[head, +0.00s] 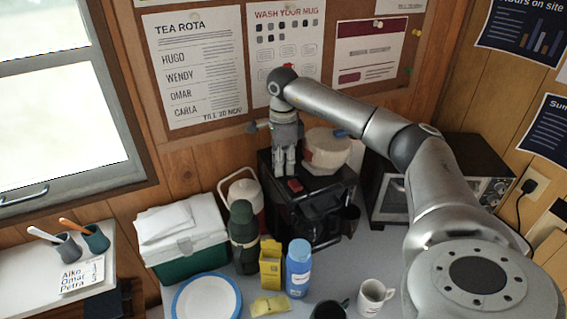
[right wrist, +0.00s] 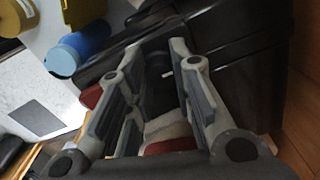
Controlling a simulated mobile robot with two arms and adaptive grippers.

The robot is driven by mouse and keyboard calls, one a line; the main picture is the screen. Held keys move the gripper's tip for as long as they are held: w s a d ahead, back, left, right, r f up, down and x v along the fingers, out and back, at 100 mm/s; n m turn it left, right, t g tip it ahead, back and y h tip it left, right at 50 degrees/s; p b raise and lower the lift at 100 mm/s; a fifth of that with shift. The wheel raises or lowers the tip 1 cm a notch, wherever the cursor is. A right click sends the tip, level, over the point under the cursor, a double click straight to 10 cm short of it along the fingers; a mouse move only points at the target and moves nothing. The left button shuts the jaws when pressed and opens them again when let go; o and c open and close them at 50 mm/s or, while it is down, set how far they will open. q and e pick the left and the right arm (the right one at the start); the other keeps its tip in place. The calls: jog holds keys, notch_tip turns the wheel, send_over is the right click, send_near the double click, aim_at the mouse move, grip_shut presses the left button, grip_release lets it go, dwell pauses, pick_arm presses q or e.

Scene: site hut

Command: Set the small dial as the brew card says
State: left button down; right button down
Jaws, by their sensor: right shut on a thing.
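The black brewing machine (head: 318,218) stands on the counter against the back wall, with a red part (head: 295,185) on its top. My right gripper (head: 284,168) points down at the back left of its top. In the right wrist view the gripper (right wrist: 166,50) has its fingers close around a dark part with a small white mark (right wrist: 166,74), which looks like the small dial. Its shape and setting are mostly hidden between the fingers. I cannot make out a brew card with readable settings. My left gripper is not in view.
A round cream container (head: 326,150) is just right of the gripper. A green flask (head: 243,236), yellow box (head: 271,262), blue bottle (head: 298,267) and white mug (head: 373,296) stand in front. A toaster oven (head: 393,194) is at right, a cool box (head: 190,240) at left.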

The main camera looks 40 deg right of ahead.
jog(key=shift+w+r, duration=0.1)
jog(key=shift+r, duration=0.05)
jog(key=c, duration=1.5)
grip_release()
notch_tip(320, 180, up, 12)
jog(key=shift+f, duration=0.1)
